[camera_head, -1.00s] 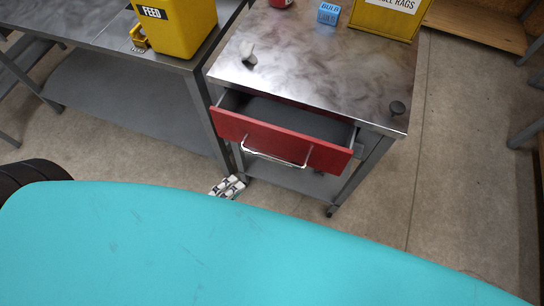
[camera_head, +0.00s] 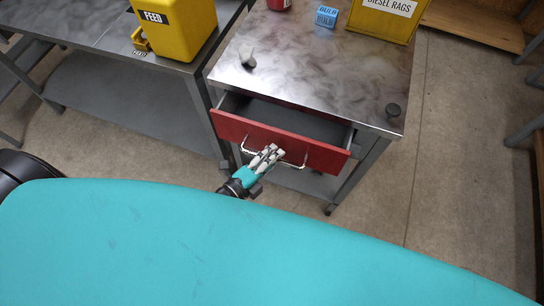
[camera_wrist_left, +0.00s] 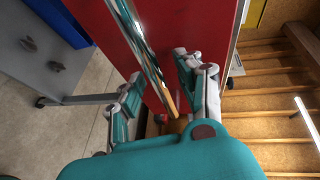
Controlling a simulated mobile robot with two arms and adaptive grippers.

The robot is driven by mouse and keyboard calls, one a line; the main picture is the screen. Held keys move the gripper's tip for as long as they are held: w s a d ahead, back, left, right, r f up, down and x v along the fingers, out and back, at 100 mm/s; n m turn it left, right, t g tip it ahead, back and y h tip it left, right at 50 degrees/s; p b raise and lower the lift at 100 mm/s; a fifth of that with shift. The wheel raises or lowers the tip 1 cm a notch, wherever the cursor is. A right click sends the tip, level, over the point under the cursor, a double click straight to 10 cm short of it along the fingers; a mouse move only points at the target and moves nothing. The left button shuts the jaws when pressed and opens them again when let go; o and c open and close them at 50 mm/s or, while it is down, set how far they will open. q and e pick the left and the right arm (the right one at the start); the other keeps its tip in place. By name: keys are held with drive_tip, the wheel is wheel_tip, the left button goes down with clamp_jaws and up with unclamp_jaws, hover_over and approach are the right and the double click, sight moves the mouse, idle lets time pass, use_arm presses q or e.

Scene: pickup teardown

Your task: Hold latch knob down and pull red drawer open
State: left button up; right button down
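The red drawer (camera_head: 322,157) stands partly open under the metal top of a workbench cart, its grey inside showing. Its chrome bar handle (camera_head: 294,164) runs across the front. My left gripper (camera_head: 270,152) is at the middle of this handle. In the left wrist view the gripper's fingers (camera_wrist_left: 160,95) are spread apart, and the handle (camera_wrist_left: 140,45) passes between them; I cannot tell whether they touch it. A dark round knob (camera_head: 393,110), likely the latch knob, sits on the cart top's near right corner with nothing on it. My right gripper is not in view.
On the cart top (camera_head: 310,75) are a grey knob-like piece (camera_head: 247,58), a blue box (camera_head: 326,16), a red can and a yellow rag box (camera_head: 384,20). A yellow feed container (camera_head: 178,28) stands on the left bench. Floor right of the cart is clear.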

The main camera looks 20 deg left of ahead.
use_arm(q)
clamp_jaws()
drive_tip(key=shift+s, duration=0.1)
idle(0.4)
